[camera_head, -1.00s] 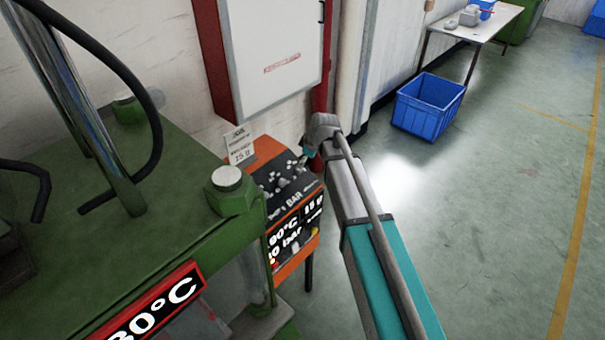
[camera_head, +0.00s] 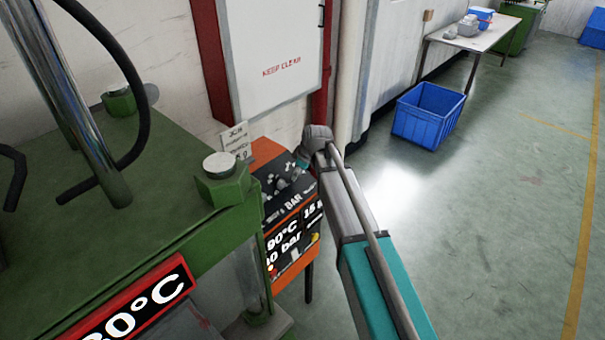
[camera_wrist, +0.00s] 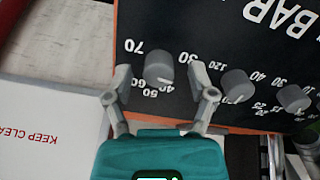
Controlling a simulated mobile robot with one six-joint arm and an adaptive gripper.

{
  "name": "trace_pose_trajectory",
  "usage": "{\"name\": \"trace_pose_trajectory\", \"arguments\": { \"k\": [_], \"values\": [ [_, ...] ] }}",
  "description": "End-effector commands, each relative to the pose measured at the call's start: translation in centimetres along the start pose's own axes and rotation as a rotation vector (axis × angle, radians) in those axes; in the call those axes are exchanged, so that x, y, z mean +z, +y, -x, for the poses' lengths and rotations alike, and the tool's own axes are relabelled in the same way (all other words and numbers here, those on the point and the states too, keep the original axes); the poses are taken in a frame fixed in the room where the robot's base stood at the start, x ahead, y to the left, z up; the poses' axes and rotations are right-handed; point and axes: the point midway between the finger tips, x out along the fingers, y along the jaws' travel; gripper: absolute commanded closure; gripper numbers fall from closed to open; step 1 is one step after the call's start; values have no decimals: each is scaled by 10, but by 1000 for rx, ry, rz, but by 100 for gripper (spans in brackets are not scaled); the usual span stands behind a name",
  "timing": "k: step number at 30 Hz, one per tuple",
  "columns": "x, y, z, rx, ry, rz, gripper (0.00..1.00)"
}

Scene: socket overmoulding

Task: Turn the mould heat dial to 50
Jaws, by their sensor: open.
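The black control panel with an orange border (camera_head: 294,225) stands beside the green press. In the wrist view it appears upside down, with a row of grey dials. The dial nearest my gripper (camera_wrist: 158,68) has a scale marked 30 to 70. A pale mark on its lower side seems to face about 40, but it is small. My gripper (camera_wrist: 164,86) is open, its two fingers apart to the left and right of that dial, with nothing gripped. I cannot tell whether a finger touches it. In the head view my wrist hides much of the panel's top.
Two more dials (camera_wrist: 237,86) sit to the right in the wrist view. A green press (camera_head: 110,225) stands left of the panel. A white cabinet marked KEEP CLEAR (camera_head: 275,50) hangs behind. A blue crate (camera_head: 428,112) is on the floor; the floor to the right is clear.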

Motion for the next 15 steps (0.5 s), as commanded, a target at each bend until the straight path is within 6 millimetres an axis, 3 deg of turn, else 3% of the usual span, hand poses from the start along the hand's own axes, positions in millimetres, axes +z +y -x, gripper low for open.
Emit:
{"name": "trace_pose_trajectory", "arguments": {
  "k": [10, 15],
  "values": [
    [0, 0, -1, 0, 0, 0, 28],
    [0, 0, -1, 0, 0, 0, 58]
  ]
}}
